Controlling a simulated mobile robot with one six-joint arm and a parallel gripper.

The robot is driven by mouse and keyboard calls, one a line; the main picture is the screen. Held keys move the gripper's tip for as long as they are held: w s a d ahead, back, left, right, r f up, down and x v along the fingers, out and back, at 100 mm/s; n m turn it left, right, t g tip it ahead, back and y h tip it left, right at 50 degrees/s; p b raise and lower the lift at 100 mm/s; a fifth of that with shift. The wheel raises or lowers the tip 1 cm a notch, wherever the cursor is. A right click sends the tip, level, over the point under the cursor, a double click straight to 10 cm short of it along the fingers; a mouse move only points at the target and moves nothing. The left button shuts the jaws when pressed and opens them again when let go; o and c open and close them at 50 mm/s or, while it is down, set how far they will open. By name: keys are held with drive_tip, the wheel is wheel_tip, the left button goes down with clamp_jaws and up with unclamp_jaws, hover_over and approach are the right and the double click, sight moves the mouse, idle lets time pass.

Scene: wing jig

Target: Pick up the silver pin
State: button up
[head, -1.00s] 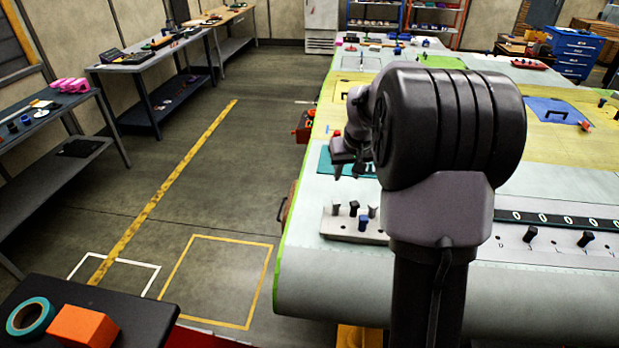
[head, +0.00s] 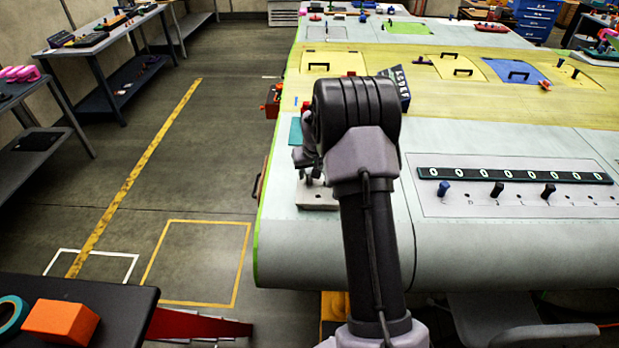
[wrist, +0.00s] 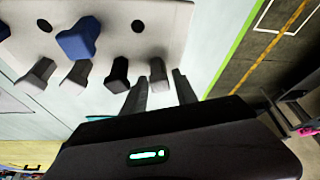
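My gripper (wrist: 160,88) is open in the wrist view, its two dark fingers apart over the edge of a pale pin block (wrist: 175,20). A greyish pin (wrist: 158,72) stands in the block and shows between the fingertips; I cannot tell whether they touch it. Several more grey pins stand to its left, and a blue pin (wrist: 78,38) sits beside them. In the head view my gripper (head: 312,175) is above the block (head: 318,203), whose pins are mostly hidden.
A panel with a row of zeros (head: 515,175) lies to the right on the wing, holding a blue pin (head: 443,188) and two black pins (head: 498,189). A teal mat (head: 295,130) lies behind the gripper. The wing's left edge is close to the block.

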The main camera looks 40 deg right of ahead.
clamp_jaws()
drive_tip(key=shift+r, duration=0.1)
